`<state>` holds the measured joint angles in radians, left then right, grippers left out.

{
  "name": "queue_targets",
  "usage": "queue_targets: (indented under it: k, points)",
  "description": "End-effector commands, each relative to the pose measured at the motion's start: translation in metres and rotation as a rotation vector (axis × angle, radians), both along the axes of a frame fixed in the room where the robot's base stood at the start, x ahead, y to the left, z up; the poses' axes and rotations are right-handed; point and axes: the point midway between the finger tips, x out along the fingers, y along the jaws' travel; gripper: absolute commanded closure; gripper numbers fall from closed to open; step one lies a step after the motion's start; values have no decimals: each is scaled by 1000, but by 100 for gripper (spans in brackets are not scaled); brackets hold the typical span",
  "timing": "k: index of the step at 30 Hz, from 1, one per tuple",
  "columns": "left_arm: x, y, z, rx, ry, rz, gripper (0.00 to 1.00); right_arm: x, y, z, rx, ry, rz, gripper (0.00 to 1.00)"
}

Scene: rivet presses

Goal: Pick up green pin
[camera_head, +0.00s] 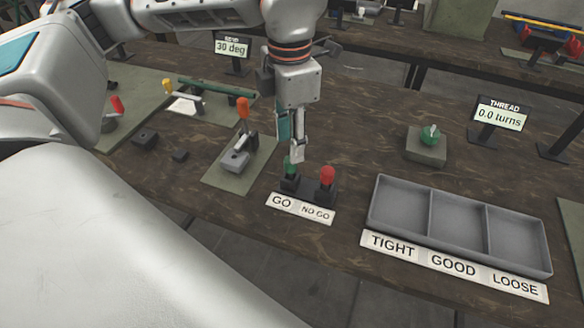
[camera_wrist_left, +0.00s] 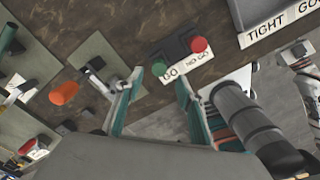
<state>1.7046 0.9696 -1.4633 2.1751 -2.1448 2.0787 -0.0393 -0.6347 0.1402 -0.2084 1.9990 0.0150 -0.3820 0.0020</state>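The green pin (camera_head: 289,167) stands upright in a dark holder (camera_head: 310,191), behind the GO label (camera_head: 282,202). A red pin (camera_head: 327,175) stands beside it in the same holder, by the NO GO label. My left gripper (camera_head: 298,157) points down just above the green pin and partly covers it. In the left wrist view, its two teal fingers (camera_wrist_left: 158,80) are spread apart, with nothing between them. The green pin (camera_wrist_left: 158,68) shows beyond the fingertips, roughly in line with the gap.
A grey three-part tray (camera_head: 375,208) labelled TIGHT, GOOD and LOOSE lies to the right. A green-knobbed block (camera_head: 427,150) sits behind it. An orange-handled clamp (camera_head: 242,110) stands on a mat left of the holder. Table between holder and knobbed block is clear.

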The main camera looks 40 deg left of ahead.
Motion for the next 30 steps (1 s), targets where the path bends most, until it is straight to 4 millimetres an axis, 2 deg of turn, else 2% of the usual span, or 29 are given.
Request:
queue_targets:
  k: [7, 15, 23, 27, 30]
  points:
    - [1, 0, -20, 0, 0, 1, 62, 0, -3, -1, -4, -2, -2, 60]
    - [3, 0, -58, 0, 1, 0, 62, -2, -5, -8, -11, 6, -3, 60]
    - [3, 0, -60, 0, -2, 0, 62, -2, -5, -7, -12, 6, -2, 60]
    - [3, 0, -60, 0, -2, 0, 98, -2, -5, -7, -12, 5, -2, 60]
    - [3, 0, -60, 0, -2, 0, 100, -2, -5, -7, -11, 6, -3, 60]
